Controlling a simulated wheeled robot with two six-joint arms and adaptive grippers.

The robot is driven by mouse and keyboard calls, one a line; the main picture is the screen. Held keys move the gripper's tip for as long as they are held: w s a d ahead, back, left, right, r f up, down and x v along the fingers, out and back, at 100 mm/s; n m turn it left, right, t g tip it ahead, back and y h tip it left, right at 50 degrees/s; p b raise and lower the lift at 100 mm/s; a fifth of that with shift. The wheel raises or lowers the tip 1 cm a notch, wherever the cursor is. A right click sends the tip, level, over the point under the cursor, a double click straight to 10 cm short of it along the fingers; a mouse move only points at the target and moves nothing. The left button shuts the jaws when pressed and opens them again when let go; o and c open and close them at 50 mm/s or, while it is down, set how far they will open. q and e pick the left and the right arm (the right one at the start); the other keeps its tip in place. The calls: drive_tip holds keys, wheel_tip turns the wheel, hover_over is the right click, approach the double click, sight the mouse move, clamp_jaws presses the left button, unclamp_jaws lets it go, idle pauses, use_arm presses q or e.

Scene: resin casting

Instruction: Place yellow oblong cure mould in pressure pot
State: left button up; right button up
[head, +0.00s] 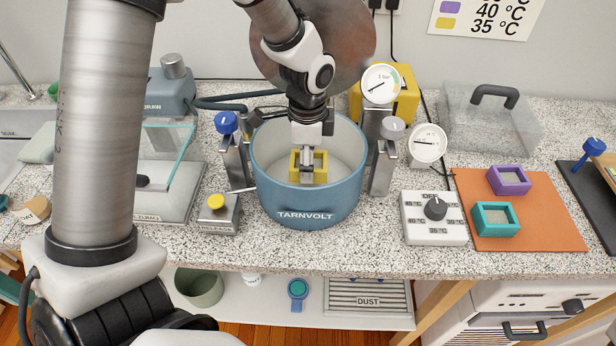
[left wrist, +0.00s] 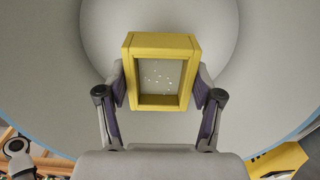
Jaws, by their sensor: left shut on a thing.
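The yellow oblong cure mould (head: 321,167) is a small open-topped frame with pale, speckled contents. It also shows upright in the left wrist view (left wrist: 187,42). My left gripper (head: 308,170) is shut on the mould, its two fingers (left wrist: 160,88) pressing on opposite sides. The gripper and mould are inside the mouth of the blue pressure pot (head: 270,190), below its rim. I cannot tell whether the mould touches the pot's floor. The pot is open, its round lid (head: 345,40) raised behind. My right gripper is not seen.
Clamp posts with blue knob (head: 227,122) and gauges (head: 381,84) flank the pot closely. A release button box (head: 217,208) stands at front left. A dial box (head: 434,218) and an orange mat (head: 545,215) with purple (head: 509,180) and teal (head: 496,219) moulds lie to the right.

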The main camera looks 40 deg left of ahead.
use_arm(q)
drive_tip(key=shift+f, duration=2.15)
drive_tip(key=shift+f, duration=0.1)
drive_tip(key=o, duration=1.2)
wheel_tip(320, 180, up, 12)
drive_tip(key=shift+p, duration=0.3)
